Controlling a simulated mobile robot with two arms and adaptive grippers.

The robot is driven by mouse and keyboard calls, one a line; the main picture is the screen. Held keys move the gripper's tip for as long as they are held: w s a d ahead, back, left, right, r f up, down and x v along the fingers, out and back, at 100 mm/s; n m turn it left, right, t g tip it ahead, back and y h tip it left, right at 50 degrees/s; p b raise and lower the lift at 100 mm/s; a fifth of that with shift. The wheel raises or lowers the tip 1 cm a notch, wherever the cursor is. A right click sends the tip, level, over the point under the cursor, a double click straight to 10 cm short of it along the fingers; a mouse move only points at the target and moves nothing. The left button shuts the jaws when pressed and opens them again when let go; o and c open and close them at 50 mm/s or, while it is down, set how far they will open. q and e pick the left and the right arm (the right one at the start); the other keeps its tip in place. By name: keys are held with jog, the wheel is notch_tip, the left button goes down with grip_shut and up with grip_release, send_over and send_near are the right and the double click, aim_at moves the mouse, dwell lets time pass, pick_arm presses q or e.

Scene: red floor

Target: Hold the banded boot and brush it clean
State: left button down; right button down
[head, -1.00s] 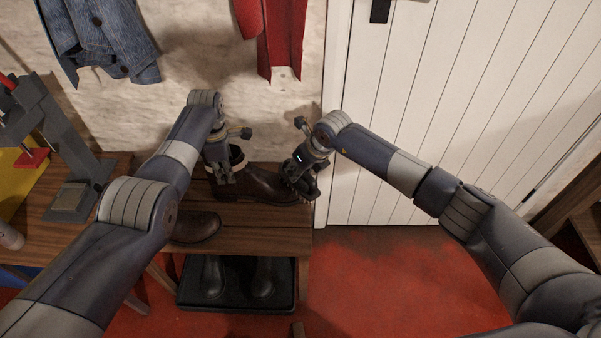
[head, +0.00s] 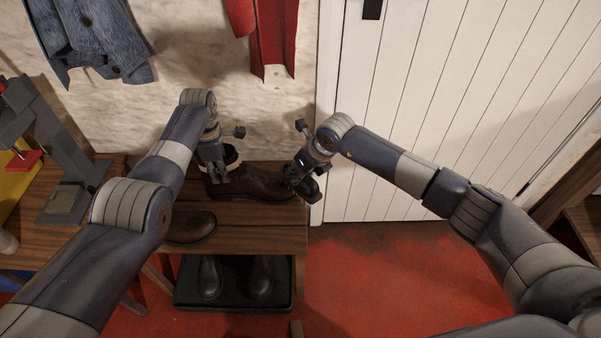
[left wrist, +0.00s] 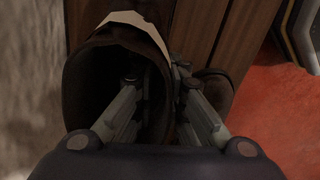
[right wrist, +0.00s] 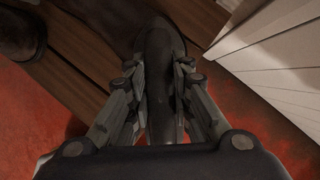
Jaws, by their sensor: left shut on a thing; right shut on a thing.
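The banded boot (head: 262,186), dark brown with a pale band round its top, stands upright on the wooden bench (head: 250,240), toe to the right. My left gripper (head: 222,178) is shut on the wall of its shaft; in the left wrist view the open top (left wrist: 105,85) and pale band (left wrist: 140,22) show. My right gripper (head: 298,180) is shut on a dark brush (head: 311,188) beside the boot's toe. The brush also shows between the fingers in the right wrist view (right wrist: 160,85). I cannot tell whether its bristles touch the boot.
Another brown boot (head: 192,228) lies at the bench's left, partly behind my left arm. A black tray (head: 235,302) with two dark boots is under the bench. A white door (head: 430,100) stands at the right, with clear red floor (head: 380,270) before it.

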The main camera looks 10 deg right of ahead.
jog(key=shift+w+a, duration=0.85)
jog(key=shift+w, duration=0.1)
jog(key=shift+s+d, duration=0.35)
jog(key=shift+s, duration=0.5)
jog(key=shift+s+d, duration=0.3)
jog(key=shift+s, duration=0.55)
jog(key=shift+d+r, duration=0.15)
jog(key=shift+r, duration=1.15)
jog(key=shift+d+r, duration=0.1)
jog(key=shift+r, duration=1.15)
jog(key=shift+w+a+f+t, duration=0.15)
jog(key=shift+w+a, duration=0.15)
jog(key=shift+w, duration=0.25)
jog(key=shift+w+a+t, duration=0.15)
jog(key=shift+w+a, duration=0.1)
jog(key=shift+w, duration=0.25)
jog(key=shift+a+f, duration=0.15)
jog(key=shift+f, duration=1.7)
jog(key=shift+f, duration=0.65)
